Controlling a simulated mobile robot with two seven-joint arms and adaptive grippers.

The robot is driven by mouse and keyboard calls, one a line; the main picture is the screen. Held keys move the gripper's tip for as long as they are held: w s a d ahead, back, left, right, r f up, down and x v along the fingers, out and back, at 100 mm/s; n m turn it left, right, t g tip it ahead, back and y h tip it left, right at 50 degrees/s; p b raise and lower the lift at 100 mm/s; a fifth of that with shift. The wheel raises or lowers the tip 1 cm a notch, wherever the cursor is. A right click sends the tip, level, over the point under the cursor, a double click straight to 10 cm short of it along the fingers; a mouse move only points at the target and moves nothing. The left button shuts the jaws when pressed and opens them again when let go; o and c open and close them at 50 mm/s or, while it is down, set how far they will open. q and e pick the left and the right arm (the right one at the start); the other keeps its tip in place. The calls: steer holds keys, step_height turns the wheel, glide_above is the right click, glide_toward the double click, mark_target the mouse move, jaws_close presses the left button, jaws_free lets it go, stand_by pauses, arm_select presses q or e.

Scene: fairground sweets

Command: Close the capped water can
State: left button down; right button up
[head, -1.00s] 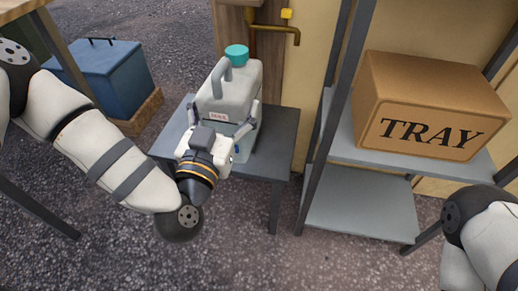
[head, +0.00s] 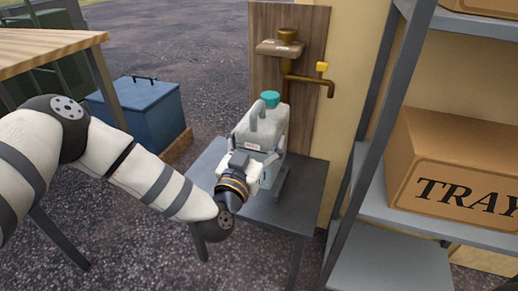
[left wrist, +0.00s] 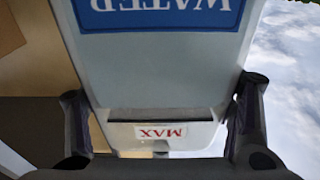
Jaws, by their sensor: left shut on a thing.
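The water can (head: 262,130) is pale grey with a handle on top and a teal cap (head: 270,98) at its top. It stands upright at the small grey table (head: 300,190); its base is partly hidden. I cannot tell how tightly the cap sits. My left gripper (head: 248,166) is shut on the can's body from the near side. In the left wrist view, one finger lies along each side of the can (left wrist: 165,70), whose blue WATER label and red MAX label appear upside down. My right gripper is not in view.
A metal shelf (head: 400,225) with a TRAY box (head: 455,150) stands to the right. A blue cooler (head: 145,105) and a wooden table (head: 45,50) are at left.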

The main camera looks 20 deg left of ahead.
arm_select(q)
steer(key=w+f, duration=0.1)
steer(key=f, duration=0.1)
steer(key=w+a+f+b, duration=0.1)
steer(key=w+f, duration=0.1)
steer(key=shift+w, duration=0.2)
steer(key=shift+w+f+b, duration=0.15)
steer(key=shift+f+b, duration=0.3)
steer(key=shift+f, duration=0.5)
steer(key=shift+w+f+b, duration=0.1)
steer(key=shift+f+b, duration=0.35)
steer(key=shift+f, duration=0.65)
steer(key=shift+c, duration=0.6)
jaws_free()
steer(key=shift+s+f, duration=0.1)
steer(key=shift+f, duration=0.05)
